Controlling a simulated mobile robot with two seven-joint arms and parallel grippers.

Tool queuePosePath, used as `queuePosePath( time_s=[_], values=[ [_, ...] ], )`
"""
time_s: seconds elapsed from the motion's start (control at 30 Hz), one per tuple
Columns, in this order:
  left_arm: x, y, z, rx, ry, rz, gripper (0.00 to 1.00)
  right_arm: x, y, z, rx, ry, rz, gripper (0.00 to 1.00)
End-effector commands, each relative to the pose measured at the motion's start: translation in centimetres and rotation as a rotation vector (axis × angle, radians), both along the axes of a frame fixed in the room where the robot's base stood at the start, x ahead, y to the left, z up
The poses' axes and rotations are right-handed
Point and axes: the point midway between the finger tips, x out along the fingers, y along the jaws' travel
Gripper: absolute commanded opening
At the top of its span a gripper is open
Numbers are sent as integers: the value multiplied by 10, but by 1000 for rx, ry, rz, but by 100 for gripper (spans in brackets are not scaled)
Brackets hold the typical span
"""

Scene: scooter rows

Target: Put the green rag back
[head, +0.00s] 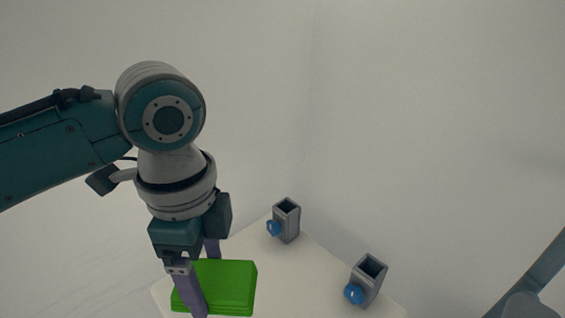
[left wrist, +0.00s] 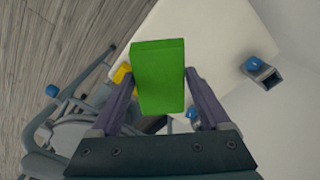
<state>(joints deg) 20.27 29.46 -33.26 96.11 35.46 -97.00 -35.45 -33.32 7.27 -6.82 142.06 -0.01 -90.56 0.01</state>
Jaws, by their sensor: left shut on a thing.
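The green rag (head: 232,285) is a bright green folded block. My left gripper (head: 200,278) points down and is shut on it, over the pale table (head: 325,290) at the bottom of the head view. In the left wrist view the rag (left wrist: 158,72) sits between the two purple fingers of the left gripper (left wrist: 157,84). Whether its underside touches the table cannot be told. My right gripper is not in view.
Two grey square open-topped holders with blue knobs, one farther back (head: 288,220) and one nearer on the right (head: 370,279), stand on the table by the wall. The left wrist view shows a yellow thing (left wrist: 122,73) beside the rag and grey frame parts at left.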

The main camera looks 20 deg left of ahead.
Motion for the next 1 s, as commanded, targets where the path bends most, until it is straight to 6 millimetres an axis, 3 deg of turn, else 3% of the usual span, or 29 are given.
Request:
queuePosePath(
  time_s=[0.03, 0.2, 0.4, 0.73, 0.9, 1.0],
  values=[
    [-1, 0, -18, 0, 3, 0, 19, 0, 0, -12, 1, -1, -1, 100],
    [-1, 0, -71, 0, 4, 1, 19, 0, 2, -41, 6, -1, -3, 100],
    [-1, 0, -124, 0, 2, 0, 19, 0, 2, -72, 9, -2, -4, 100],
    [0, -1, -154, 0, 1, 0, 19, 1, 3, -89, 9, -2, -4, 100],
    [-1, 0, -184, 1, 1, 0, 19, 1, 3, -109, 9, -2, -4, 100],
    [0, 0, -190, 1, 0, 0, 19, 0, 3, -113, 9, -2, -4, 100]
  ],
)
